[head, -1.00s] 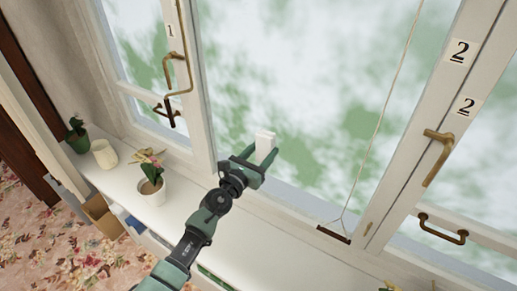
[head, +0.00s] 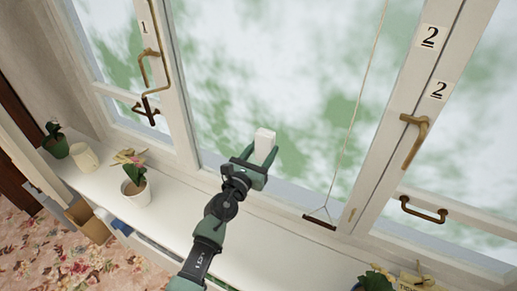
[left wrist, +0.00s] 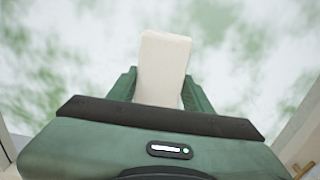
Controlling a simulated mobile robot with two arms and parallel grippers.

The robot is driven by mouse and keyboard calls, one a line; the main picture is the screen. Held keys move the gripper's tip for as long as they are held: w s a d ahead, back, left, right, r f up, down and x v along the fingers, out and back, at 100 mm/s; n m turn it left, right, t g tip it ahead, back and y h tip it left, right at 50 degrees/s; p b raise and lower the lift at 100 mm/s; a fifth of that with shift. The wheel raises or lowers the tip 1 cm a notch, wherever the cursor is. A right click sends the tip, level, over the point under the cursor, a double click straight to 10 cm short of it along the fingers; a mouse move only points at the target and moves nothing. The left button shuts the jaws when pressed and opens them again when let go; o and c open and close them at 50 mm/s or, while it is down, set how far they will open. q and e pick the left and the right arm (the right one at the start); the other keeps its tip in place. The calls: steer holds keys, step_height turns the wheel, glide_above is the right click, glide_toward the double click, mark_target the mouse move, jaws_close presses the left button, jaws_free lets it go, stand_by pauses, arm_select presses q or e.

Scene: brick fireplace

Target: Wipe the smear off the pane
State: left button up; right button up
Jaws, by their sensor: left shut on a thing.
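My left gripper (head: 258,165) is shut on a white block (head: 265,142), held in front of the lower part of the middle pane (head: 290,80). The white block (left wrist: 162,65) also shows between the fingers of my left gripper (left wrist: 160,95) in the left wrist view. The pane is mottled white and green, and I cannot pick out a separate smear from this. I cannot tell whether the block touches the glass. My right gripper is not in view.
A white sill (head: 200,210) runs below the window. A flower in a white pot (head: 136,190), a cream cup (head: 84,158) and a green pot (head: 57,148) stand at left. A cord with a dark bar (head: 320,222) hangs right of my gripper. Brass handles (head: 415,140) stick out at right.

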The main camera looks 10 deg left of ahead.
mark_target(290, 151)
arm_select(q)
steer(key=shift+s+d+f, duration=0.1)
steer(key=shift+s+d, duration=0.3)
steer(key=shift+d, duration=0.75)
steer(key=shift+s+d+r, duration=0.1)
steer(key=shift+s+d, duration=0.35)
steer(key=shift+d, duration=0.75)
steer(key=shift+s+d+f, duration=0.1)
steer(key=shift+s+d, duration=0.3)
steer(key=shift+d, duration=0.75)
steer(key=shift+v, duration=2.95)
steer(key=v, duration=0.3)
steer(key=shift+a, duration=0.1)
